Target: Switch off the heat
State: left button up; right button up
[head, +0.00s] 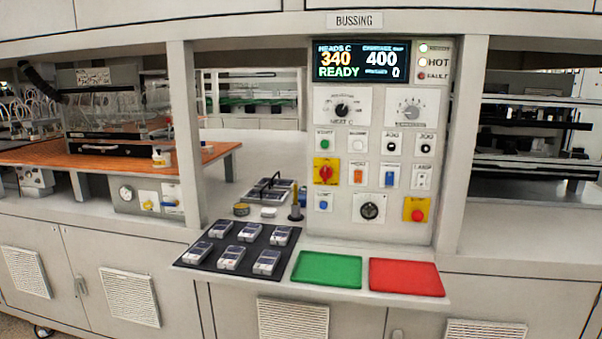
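The control panel (330,225) stands upright under the BUSSING sign. Its display (360,62) reads 340 in orange, 400 in white and READY in green. An orange rocker switch (358,176) sits mid-panel; its small label and its position are too blurred to read surely. A black selector knob (342,109) sits at upper left above a blurred label ending in C. The HOT lamp (423,62) looks pale and lit. Neither gripper is in view.
A blue rocker (390,177), a black dial (370,209) and a red button on yellow (417,213) are nearby. A green mat (327,269), a red mat (405,277) and a black tray (207,260) with several devices lie on the ledge. Posts flank the bay.

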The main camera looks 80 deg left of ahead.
aim_at(359, 174)
jog(key=u, duration=2.3)
